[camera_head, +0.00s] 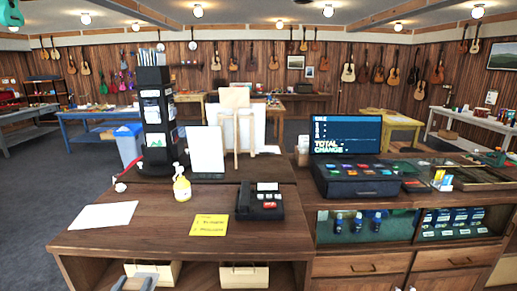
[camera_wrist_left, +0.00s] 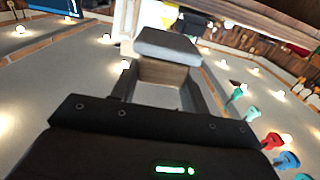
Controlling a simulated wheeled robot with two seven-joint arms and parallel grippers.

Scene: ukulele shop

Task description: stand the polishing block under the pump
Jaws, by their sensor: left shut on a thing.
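The pump is the white top (camera_head: 176,167) of a yellow bottle (camera_head: 182,188) standing upright on the wooden counter (camera_head: 160,235), left of the middle. The bare counter in front of the bottle shows no block. My left gripper (camera_head: 137,280) is low at the bottom edge of the head view, in front of the counter and well short of the bottle. In the left wrist view its fingers (camera_wrist_left: 168,88) are shut on the polishing block (camera_wrist_left: 168,46), which has a grey face and a brown wooden side. Only small pale tips at the bottom right may be my right gripper.
A white sheet (camera_head: 104,215) lies left of the bottle, a yellow note (camera_head: 209,225) right of it, then a black card terminal (camera_head: 260,203). A dark display tower (camera_head: 157,115) stands behind. Boxes (camera_head: 244,275) fill the shelf under the counter's front edge.

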